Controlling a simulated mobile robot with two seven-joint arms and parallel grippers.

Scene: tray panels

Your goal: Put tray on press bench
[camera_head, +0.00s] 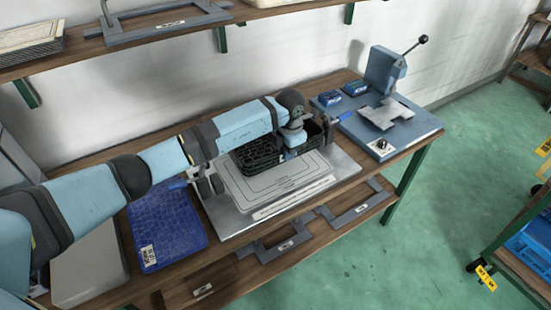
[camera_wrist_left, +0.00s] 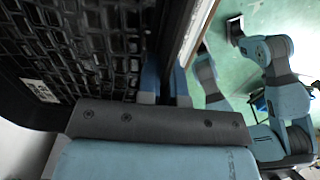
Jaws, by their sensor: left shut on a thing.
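In the head view my left gripper (camera_head: 296,140) is over the bench, shut on a black gridded tray (camera_head: 262,157). The tray is over the back part of a grey metal plate (camera_head: 345,163), partly hidden by my arm. I cannot tell whether it touches the plate. In the left wrist view the tray (camera_wrist_left: 75,45) fills the left side, with a white label, and the gripper's blue fingers (camera_wrist_left: 166,88) are at its edge. The wooden press bench (camera_head: 232,252) carries the plate.
A blue tray (camera_head: 167,228) and a grey block (camera_head: 90,269) lie left of the plate. Blue-handled clamps flank the plate. A blue lever press (camera_head: 385,70) stands at the right end. A shelf (camera_head: 150,45) runs above the back. A cart with blue trays is at far right.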

